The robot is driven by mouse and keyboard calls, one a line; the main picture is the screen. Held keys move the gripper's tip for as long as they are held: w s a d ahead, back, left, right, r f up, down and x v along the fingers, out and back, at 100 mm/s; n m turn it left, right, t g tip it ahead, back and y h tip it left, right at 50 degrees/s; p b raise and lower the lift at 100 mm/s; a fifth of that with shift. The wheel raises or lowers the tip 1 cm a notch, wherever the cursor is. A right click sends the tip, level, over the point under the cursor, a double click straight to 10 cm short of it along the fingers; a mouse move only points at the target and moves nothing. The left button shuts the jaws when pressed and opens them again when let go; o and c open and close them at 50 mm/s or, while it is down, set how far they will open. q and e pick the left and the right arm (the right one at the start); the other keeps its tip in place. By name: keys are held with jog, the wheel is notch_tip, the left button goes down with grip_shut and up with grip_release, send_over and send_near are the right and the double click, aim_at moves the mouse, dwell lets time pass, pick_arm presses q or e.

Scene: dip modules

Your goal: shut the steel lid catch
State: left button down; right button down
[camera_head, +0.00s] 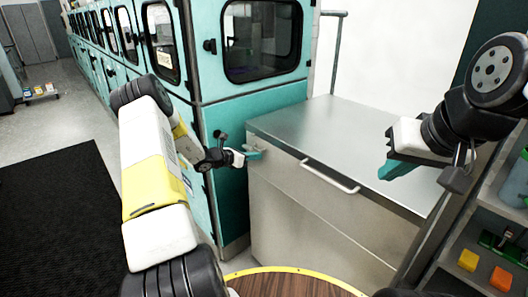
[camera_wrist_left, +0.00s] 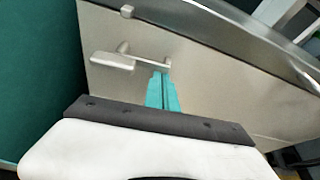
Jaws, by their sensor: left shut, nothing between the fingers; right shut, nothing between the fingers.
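The steel lid catch (camera_wrist_left: 115,61) shows in the left wrist view as a pale metal lever with a thin arm to the right, on the steel face of a box. A small metal stud (camera_wrist_left: 127,11) sits apart from it near the lid edge. My left gripper (camera_wrist_left: 160,76) is shut and empty, its teal fingertips at the right end of the catch's arm; I cannot tell whether they touch. In the head view my left gripper (camera_head: 254,154) is at the box's left front corner and hides most of the catch. My right gripper (camera_head: 392,173) is shut and empty above the lid.
The steel lid (camera_head: 330,135) lies flat on the box, with a bar handle (camera_head: 331,177) at its front. Teal cabinets (camera_head: 252,95) stand behind and left. A shelf with orange and yellow blocks (camera_head: 501,279) is at the right. A round wooden surface (camera_head: 285,286) is at the bottom.

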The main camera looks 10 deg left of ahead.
pick_arm(q)
jog(key=r+n+h, duration=0.1)
jog(key=n, duration=0.1)
jog(key=r+n+g+h, duration=0.1)
jog(key=r+n, duration=0.1)
jog(key=a+r+n+h, duration=0.1)
jog(key=shift+w+r+n, duration=0.15)
jog(key=shift+w+n, duration=0.2)
jog(key=shift+n, duration=0.05)
jog(key=n, duration=0.1)
jog(key=a+r+n+h, duration=0.1)
jog(key=shift+w+r+n, duration=0.2)
jog(key=shift+w+n, duration=0.2)
jog(key=n, duration=0.1)
jog(key=w+a+n+h, duration=0.1)
jog(key=shift+r+n, duration=0.4)
jog(key=shift+w+a+r+n+h, duration=0.15)
jog(key=shift+a+n+h, duration=0.15)
jog(key=shift+n, duration=0.1)
jog(key=shift+w+a, duration=0.1)
jog(key=shift+a, duration=0.05)
jog(key=shift+w+a, duration=0.1)
